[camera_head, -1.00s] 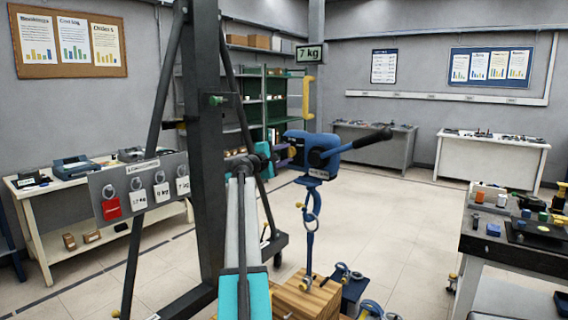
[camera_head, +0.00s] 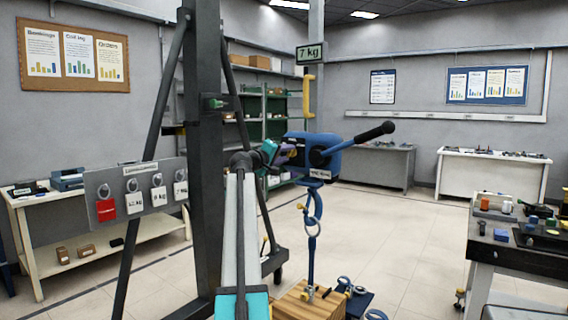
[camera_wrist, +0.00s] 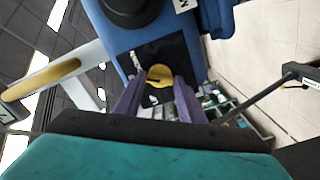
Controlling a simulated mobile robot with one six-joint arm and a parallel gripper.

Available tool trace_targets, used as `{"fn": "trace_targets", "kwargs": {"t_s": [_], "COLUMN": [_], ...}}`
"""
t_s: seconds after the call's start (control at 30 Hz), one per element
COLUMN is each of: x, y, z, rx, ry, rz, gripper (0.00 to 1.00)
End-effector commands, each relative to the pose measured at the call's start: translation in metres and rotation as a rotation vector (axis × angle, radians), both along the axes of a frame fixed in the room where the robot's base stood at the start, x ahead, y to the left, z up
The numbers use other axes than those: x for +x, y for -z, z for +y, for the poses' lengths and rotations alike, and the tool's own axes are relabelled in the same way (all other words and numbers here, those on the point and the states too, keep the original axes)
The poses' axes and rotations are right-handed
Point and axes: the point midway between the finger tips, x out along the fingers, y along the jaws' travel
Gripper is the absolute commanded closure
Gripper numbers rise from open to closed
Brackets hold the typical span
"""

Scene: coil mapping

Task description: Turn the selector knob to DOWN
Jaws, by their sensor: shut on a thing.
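The selector knob is a round yellow knob (camera_wrist: 160,74) on a black plate (camera_wrist: 183,53) on the blue hoist body (camera_head: 349,160). A small dark mark shows on the knob; the white lettering around it is too partial to read. My gripper (camera_wrist: 157,82) has its purple fingers on either side of the knob and is shut on it. In the head view my gripper (camera_head: 292,151) reaches the left side of the hoist and hides the knob. The hoist also shows in the wrist view (camera_wrist: 215,90).
A lever with a black grip (camera_head: 375,133) sticks out right from the hoist. A hook and ring (camera_head: 313,227) hang below, over a wooden block (camera_head: 300,304). A dark post (camera_head: 204,130) and a tag board (camera_head: 105,200) stand left. A workbench (camera_head: 525,252) is at right.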

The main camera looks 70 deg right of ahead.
Motion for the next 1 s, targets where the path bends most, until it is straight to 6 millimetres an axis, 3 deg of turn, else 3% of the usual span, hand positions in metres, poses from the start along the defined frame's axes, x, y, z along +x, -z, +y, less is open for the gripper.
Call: {"fn": "trace_targets", "kwargs": {"t_s": [0.33, 0.87, 0.9, 1.0], "x": [-0.0042, -0.0044, -0.0043, -0.0036], "y": [-0.0019, -0.0030, -0.0029, -0.0023], "z": [-0.0023, -0.0020, -0.0021, -0.0017], "rx": [-0.048, -0.055, -0.055, -0.055], "ry": [0.004, 0.004, 0.004, 0.004], "rz": [-0.159, -0.193, -0.193, -0.193], "gripper": [0.86, 0.86, 0.62, 0.45]}}
